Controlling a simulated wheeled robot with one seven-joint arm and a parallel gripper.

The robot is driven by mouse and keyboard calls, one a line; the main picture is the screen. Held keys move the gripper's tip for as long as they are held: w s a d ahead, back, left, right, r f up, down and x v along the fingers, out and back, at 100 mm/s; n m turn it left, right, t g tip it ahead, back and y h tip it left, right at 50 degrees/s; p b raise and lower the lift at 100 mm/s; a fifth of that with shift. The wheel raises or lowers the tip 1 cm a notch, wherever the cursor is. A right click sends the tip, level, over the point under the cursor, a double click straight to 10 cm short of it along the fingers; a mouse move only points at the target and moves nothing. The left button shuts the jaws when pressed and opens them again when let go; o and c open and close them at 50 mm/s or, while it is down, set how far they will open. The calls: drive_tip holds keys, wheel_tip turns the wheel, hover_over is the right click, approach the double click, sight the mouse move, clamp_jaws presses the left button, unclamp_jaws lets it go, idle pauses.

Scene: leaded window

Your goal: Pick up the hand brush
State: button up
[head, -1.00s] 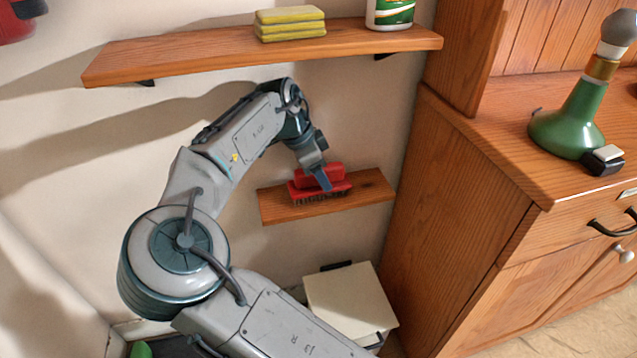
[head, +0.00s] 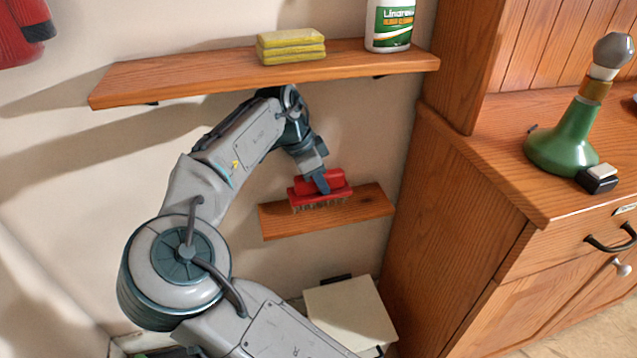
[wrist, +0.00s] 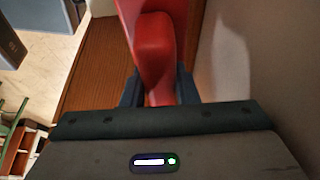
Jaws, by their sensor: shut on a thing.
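The hand brush (head: 333,193) is red with dark bristles pointing down. In the head view it is at the small lower wooden shelf (head: 365,207). My gripper (head: 322,184) reaches down from above and is shut on the brush. The bristles appear just above the shelf or at its surface; I cannot tell whether they touch. In the wrist view the red brush (wrist: 153,45) stands between the two dark fingers, and its far end runs out of the top of the picture.
An upper shelf (head: 200,78) with yellow sponges (head: 290,46) and a white-green bottle (head: 389,25) hangs close above my arm. A wooden cabinet (head: 450,200) stands to the right with a green lamp base (head: 565,140). A pale box (head: 350,312) is below.

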drive_tip(key=s+d, duration=0.2)
drive_tip(key=s, duration=0.6)
drive_tip(key=s+d+r+p, duration=0.1)
drive_tip(key=s+d, duration=0.2)
drive_tip(key=s, duration=0.6)
drive_tip(key=shift+s, duration=0.15)
drive_tip(key=shift+r, duration=0.1)
drive_tip(key=o, duration=0.5)
drive_tip(key=c, duration=0.3)
drive_tip(key=shift+c, duration=0.2)
